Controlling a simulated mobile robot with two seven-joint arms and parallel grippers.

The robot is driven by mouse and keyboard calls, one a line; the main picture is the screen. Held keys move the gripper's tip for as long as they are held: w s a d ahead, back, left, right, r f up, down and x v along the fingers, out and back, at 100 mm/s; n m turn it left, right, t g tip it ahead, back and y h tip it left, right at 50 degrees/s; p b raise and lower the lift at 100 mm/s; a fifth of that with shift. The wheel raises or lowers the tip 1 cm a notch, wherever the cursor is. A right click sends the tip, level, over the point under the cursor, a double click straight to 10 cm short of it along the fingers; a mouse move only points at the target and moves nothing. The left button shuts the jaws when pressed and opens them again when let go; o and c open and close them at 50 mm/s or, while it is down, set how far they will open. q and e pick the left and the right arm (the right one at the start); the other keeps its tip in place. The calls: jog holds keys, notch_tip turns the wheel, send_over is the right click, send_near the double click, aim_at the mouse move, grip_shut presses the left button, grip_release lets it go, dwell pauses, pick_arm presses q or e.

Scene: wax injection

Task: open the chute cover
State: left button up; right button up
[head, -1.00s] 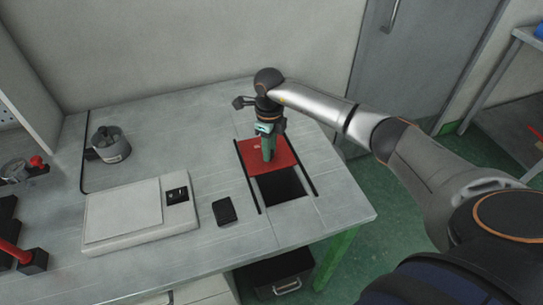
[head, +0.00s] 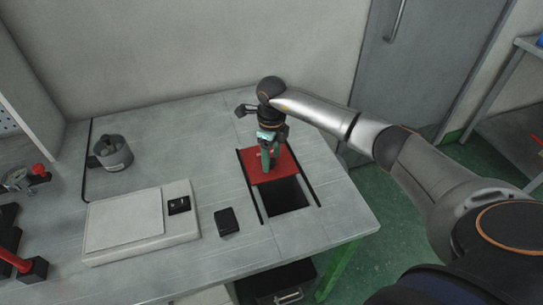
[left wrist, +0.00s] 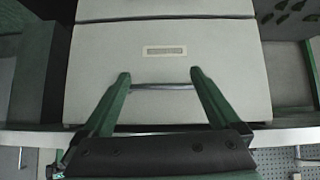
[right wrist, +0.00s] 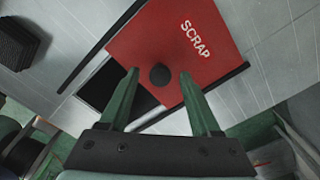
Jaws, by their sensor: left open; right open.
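The chute cover (head: 288,166) is a red plate on the table between two black rails. In the right wrist view the cover (right wrist: 190,62) reads SCRAP and has a dark round knob (right wrist: 160,75). The dark chute opening (head: 287,197) is uncovered on the near side of the plate. My right gripper (head: 270,167) points down over the cover. Its open fingers (right wrist: 159,72) show on either side of the knob; contact cannot be told. My left gripper (left wrist: 160,73) is open and empty before a pale drawer front, outside the head view.
A white scale (head: 140,226) and a small black box (head: 227,222) stand left of the chute. A grey pot (head: 113,152) is farther back. A black bin (head: 280,283) sits below the table.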

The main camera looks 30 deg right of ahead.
aim_at(272, 161)
notch_tip(272, 161, up, 12)
jog(key=shift+r+b, duration=0.25)
jog(key=shift+b, duration=0.1)
dwell(0.5)
